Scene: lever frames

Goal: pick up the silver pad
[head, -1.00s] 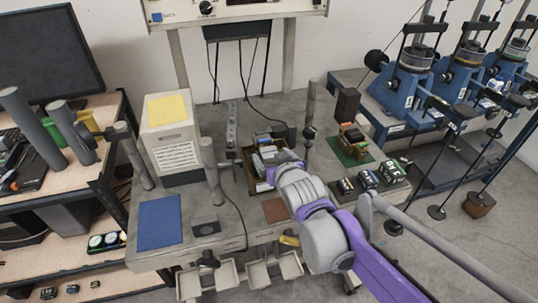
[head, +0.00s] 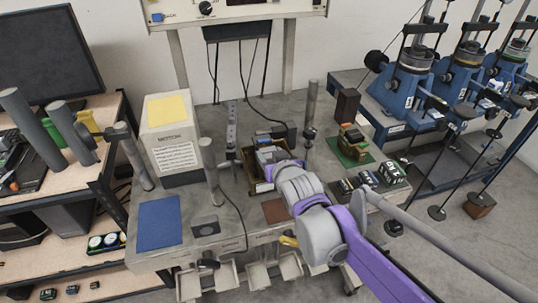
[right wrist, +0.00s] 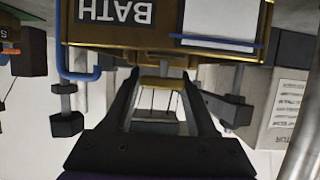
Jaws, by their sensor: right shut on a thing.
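I cannot pick out the silver pad for sure. A small grey block (head: 206,227) with a dark round mark lies on the grey table beside the blue pad (head: 160,222), and it may be the one. My right gripper (right wrist: 160,78) reaches over the table, and its tips are hidden behind my wrist in the head view. In the right wrist view its dark fingers stand around a small gold-coloured piece (right wrist: 162,84), just under a brass-coloured box (right wrist: 165,32) with upside-down BATH lettering. My left gripper is not in view.
Grey upright posts (head: 211,173) rise from the table (head: 235,238). A white box with a yellow top (head: 168,110) stands at the back left. Blue machines (head: 400,90) stand at the right.

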